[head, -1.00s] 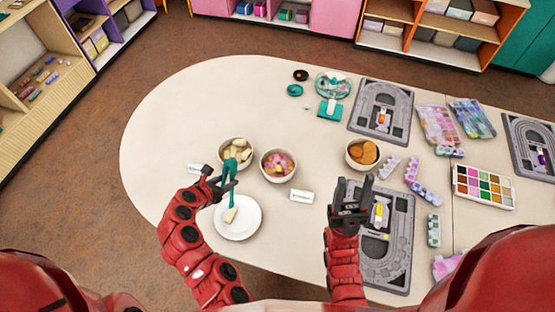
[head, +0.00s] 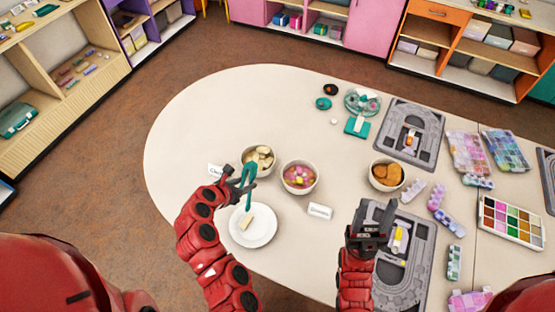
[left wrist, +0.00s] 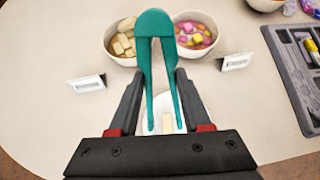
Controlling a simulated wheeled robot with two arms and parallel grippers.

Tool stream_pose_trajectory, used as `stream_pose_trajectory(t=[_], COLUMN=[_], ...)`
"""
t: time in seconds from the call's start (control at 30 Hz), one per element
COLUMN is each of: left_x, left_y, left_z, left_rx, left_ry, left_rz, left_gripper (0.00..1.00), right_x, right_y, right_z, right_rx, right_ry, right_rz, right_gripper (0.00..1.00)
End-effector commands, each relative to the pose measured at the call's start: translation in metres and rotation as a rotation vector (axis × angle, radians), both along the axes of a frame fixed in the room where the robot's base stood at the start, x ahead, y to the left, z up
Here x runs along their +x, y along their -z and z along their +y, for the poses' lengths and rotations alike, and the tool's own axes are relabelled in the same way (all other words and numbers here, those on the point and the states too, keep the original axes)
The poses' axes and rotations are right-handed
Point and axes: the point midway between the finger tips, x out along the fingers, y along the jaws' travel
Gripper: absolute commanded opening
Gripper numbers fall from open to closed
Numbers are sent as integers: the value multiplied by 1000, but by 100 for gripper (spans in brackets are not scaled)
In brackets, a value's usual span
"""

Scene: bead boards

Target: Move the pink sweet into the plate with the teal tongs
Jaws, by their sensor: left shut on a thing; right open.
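My left gripper (head: 236,186) is shut on the teal tongs (head: 248,190), which hang tips down over the white plate (head: 267,233). In the left wrist view the tongs (left wrist: 153,28) have their arms spread. A cream-coloured piece (head: 246,222) lies on the plate and appears between the tong tips in the left wrist view (left wrist: 167,123); I cannot tell if they touch it. Pink and yellow sweets sit in a white bowl (head: 299,189) right of the tongs; they also show in the left wrist view (left wrist: 193,36). My right gripper (head: 372,222) is open and empty.
A bowl of cream pieces (head: 259,171) stands behind the tongs, and a bowl of orange-brown pieces (head: 386,186) to the right. A white label card (head: 319,211) stands in front of the sweets. Grey boards (head: 411,141) and bead boxes fill the right side. The table's left part is clear.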

Motion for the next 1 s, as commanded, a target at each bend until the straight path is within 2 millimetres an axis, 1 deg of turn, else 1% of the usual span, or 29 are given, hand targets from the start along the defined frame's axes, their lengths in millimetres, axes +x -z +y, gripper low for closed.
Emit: stream_pose_trajectory(t=[0.03, 0.07, 0.1, 0.2, 0.3, 0.4, 0.5, 0.57, 0.73, 1.0], left_x=[10, 17, 25, 42, 52, 55, 54, 53, 53, 53], left_y=[15, 16, 19, 22, 21, 21, 21, 20, 16, 16], left_z=[3, 6, 9, 14, 19, 20, 22, 23, 24, 24], left_rx=[2, 1, 1, -3, -3, -4, -5, -3, -1, 1], left_ry=[-27, -51, -86, -186, -292, -377, -437, -459, -478, -476], left_rz=[-8, -10, -13, -13, -13, -10, -5, -2, -1, -1], left_gripper=[30, 30, 30, 30, 30, 30, 30, 30, 30, 30], right_x=[0, 0, 0, 0, 0, 0, 0, 0, 0, 0], right_y=[28, 39, 55, 92, 122, 143, 155, 158, 156, 156], right_z=[0, 0, 0, 0, 0, 0, 0, 0, 0, 0], right_rx=[0, 0, 0, 0, 0, 0, 0, 0, 0, 0], right_ry=[0, 0, 0, 0, 0, 0, 0, 0, 0, 0], right_rz=[1, 1, 1, 1, 1, 1, 1, 1, 0, 1], right_gripper=[50, 50, 50, 50, 50, 50, 50, 50, 50, 50])
